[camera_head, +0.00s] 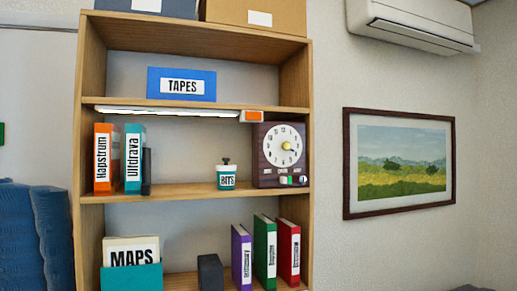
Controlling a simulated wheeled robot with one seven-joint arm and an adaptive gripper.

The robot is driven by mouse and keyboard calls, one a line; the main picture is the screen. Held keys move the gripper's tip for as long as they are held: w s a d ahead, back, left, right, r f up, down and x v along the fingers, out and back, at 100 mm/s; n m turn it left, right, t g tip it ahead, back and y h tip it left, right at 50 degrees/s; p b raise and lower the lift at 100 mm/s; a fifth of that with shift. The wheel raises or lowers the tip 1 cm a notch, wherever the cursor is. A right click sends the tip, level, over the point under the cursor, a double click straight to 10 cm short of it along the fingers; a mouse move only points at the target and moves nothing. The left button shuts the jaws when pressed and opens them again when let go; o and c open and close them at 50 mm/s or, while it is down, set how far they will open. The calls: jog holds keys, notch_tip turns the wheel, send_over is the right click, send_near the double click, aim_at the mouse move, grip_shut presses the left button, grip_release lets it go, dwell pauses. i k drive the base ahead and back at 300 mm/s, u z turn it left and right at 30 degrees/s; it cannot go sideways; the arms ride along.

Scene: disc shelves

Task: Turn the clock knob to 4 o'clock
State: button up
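A dark brown clock (261,173) with a round white dial (277,158) stands at the right end of the shelf board, level with the two binders. My gripper is not in view.
A wooden bookcase (84,110) holds the clock, with its right side panel close beside it. A light strip (170,112) with an orange end (252,116) hangs just above. A teal BITS jar (226,181) stands left of the clock. A framed picture (346,160) hangs to the right.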

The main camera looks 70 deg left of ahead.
aim_at(286, 145)
jog(key=z, duration=0.2)
jog(key=k, duration=0.45)
jog(key=u, duration=2)
